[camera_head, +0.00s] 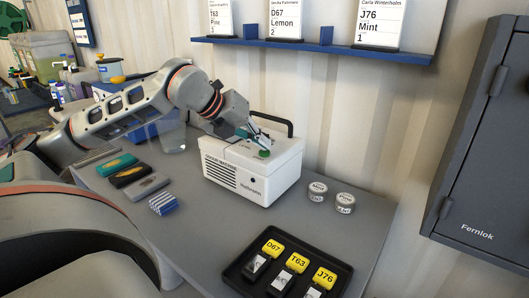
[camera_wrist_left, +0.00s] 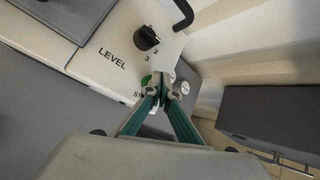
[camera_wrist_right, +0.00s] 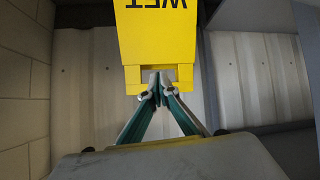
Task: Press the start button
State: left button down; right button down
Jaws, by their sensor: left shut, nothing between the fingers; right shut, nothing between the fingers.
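The white machine (camera_head: 252,175) stands on the grey table, and its top carries a round green button (camera_head: 264,154). In the left wrist view the green button (camera_wrist_left: 146,80) shows beside the fingertips, with the letters "ST" next to it, partly covered. My left gripper (camera_head: 262,143) is shut and empty, its tips pointing down close to the button. I cannot tell whether they touch it. A black knob (camera_wrist_left: 147,38) marked LEVEL sits on the same panel. My right gripper (camera_wrist_right: 158,88) is shut and empty in the right wrist view, in front of a yellow sign (camera_wrist_right: 155,35).
Two round tins (camera_head: 317,191) stand right of the machine. A black tray (camera_head: 247,263) with yellow-tagged keys lies at the front. Several flat items and a blue-striped block (camera_head: 163,203) lie to the left. A dark cabinet (camera_head: 485,150) hangs at right.

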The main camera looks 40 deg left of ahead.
aim_at(262, 152)
pick_arm(q)
jog(key=shift+f+b, duration=0.3)
jog(key=shift+f, duration=0.1)
dwell(0.3)
jog(key=shift+r, duration=0.9)
jog(key=shift+r+p, duration=0.8)
jog(key=shift+r, duration=1.7)
